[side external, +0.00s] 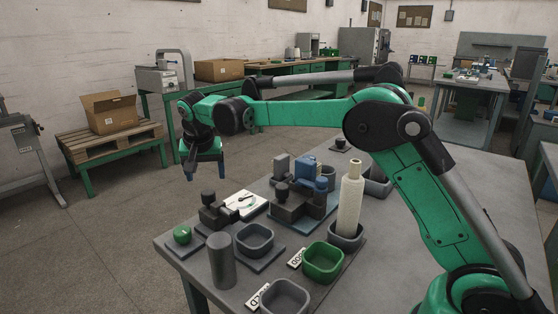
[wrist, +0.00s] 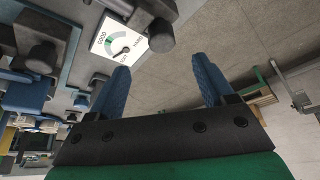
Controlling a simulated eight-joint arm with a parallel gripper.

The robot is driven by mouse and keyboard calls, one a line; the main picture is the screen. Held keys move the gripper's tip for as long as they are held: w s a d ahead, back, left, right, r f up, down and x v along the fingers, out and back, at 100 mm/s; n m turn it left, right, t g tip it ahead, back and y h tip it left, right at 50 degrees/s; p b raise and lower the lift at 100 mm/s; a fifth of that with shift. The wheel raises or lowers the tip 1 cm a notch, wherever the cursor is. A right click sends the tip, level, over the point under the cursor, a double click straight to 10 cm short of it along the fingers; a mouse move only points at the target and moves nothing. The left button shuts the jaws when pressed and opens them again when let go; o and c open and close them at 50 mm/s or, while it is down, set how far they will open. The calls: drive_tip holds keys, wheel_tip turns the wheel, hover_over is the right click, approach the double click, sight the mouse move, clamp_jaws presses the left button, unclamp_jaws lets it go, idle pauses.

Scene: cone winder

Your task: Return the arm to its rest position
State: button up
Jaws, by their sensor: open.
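My gripper (side external: 204,174) hangs with its blue fingers pointing down, above and beyond the left part of the grey workbench (side external: 345,283) in the side view. In the wrist view my gripper (wrist: 162,72) has its two blue fingers wide apart, with only bare floor between them. It is open and empty, apart from everything on the bench. My arm reaches out to the left from its base at the bottom right. A white dial gauge card (side external: 245,205) lies below and to the right of the gripper; the gauge card (wrist: 118,45) also shows in the wrist view.
The bench holds a cream cone (side external: 350,198) standing in a grey cup, a green bin (side external: 322,262), a grey bin (side external: 285,297), a dark cylinder (side external: 221,260), a green knob (side external: 182,235) and a blue-grey machine (side external: 300,193). The air around my gripper is free.

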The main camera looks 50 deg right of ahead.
drive_tip(key=s+r+n+t+y, duration=0.2)
drive_tip(key=s+r+n, duration=0.25)
drive_tip(key=s, duration=0.75)
drive_tip(key=s+a+f+n+t, duration=0.1)
drive_tip(key=s+f+n, duration=0.2)
drive_tip(key=s, duration=0.7)
drive_tip(key=shift+s+a+f+n+t+y, duration=0.3)
drive_tip(key=shift+s+a+f+n+y, duration=0.1)
drive_tip(key=shift+f, duration=0.3)
